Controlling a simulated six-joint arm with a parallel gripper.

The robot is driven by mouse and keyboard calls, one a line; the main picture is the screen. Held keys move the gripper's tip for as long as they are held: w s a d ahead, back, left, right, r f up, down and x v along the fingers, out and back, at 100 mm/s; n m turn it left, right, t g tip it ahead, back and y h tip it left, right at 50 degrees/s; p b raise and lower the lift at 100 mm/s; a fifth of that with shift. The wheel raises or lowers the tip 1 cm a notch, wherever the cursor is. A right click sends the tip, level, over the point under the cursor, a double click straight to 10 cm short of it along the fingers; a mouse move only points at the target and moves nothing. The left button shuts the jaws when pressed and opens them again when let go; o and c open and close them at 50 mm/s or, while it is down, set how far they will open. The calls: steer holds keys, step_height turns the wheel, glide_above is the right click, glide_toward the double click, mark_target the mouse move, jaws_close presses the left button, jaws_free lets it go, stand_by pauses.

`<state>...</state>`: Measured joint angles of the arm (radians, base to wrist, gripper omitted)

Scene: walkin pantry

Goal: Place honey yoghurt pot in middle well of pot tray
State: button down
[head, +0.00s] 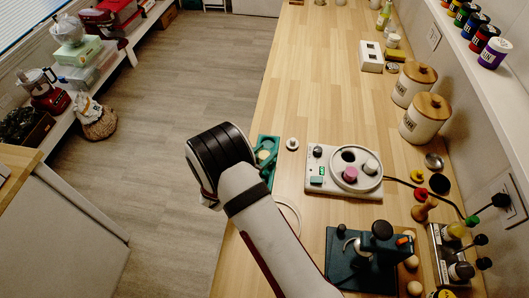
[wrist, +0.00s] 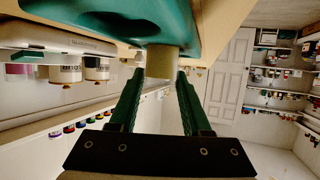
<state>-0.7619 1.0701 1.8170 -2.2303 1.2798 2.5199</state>
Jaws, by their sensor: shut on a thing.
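The teal pot tray (head: 275,143) lies at the left edge of the wooden counter, partly hidden by my arm. In the wrist view the teal underside or wall (wrist: 100,14) fills the top. My gripper (wrist: 161,78) is shut on a cream-yellow pot, which I take as the honey yoghurt pot (wrist: 162,64), between its green fingers. The pot meets the teal shape in the picture; I cannot tell whether it is seated in a well. In the head view a cream round top (head: 262,155) shows at the tray beside my wrist. The wells are mostly hidden.
Right of the tray stands a white device with a round plate (head: 344,186), carrying a pink pot (head: 350,174) and a white pot (head: 371,167). A small white knob-like thing (head: 292,144) stands between. A dark teal press (head: 365,258) is nearer.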

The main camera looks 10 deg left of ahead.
steer(key=shift+f, duration=0.25)
steer(key=shift+c, duration=1.8)
jaws_free()
